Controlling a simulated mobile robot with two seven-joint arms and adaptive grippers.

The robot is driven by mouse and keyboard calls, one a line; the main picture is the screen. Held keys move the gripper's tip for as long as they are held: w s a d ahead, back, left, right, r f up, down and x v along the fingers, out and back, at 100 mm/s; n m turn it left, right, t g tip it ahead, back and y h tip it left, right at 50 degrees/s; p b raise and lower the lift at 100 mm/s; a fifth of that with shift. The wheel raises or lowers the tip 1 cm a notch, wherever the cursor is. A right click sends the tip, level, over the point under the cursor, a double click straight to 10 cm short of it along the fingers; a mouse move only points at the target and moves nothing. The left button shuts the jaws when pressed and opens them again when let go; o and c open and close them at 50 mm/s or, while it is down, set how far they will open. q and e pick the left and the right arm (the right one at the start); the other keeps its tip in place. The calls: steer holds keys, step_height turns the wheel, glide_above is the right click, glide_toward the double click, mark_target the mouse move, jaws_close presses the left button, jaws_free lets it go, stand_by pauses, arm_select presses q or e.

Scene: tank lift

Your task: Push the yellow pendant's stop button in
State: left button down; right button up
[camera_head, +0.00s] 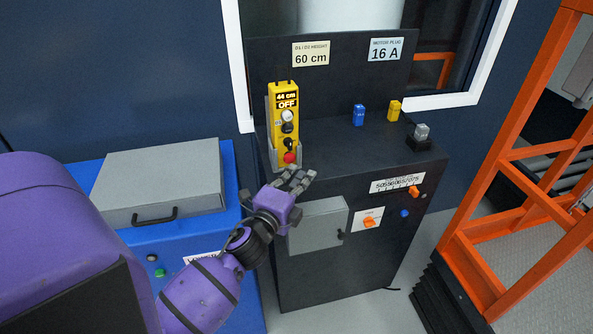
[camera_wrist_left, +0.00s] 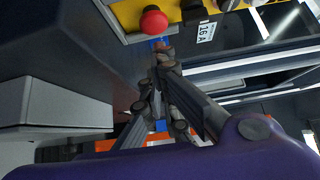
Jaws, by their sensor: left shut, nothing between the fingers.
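The yellow pendant (camera_head: 284,118) stands upright in a grey holder on the dark cabinet; its display reads 44 cm and OFF. Its red stop button (camera_head: 290,157) is at the lower end of its face. In the left wrist view the red button (camera_wrist_left: 154,21) shows at the top, on the yellow pendant (camera_wrist_left: 123,14). My left gripper (camera_head: 303,176) is shut and empty, just below and to the right of the button in the head view. In the wrist view its fingertips (camera_wrist_left: 160,52) appear below the button, with a visible gap. My right gripper is not in view.
The dark cabinet (camera_head: 345,165) carries a blue plug (camera_head: 358,114), a yellow plug (camera_head: 394,111) and a grey plug (camera_head: 421,133). A blue unit with a grey lidded box (camera_head: 160,182) stands at left. An orange frame (camera_head: 500,180) stands at right.

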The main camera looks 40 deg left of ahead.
arm_select(q)
steer(key=shift+w+a, duration=0.5)
steer(key=shift+a, duration=0.15)
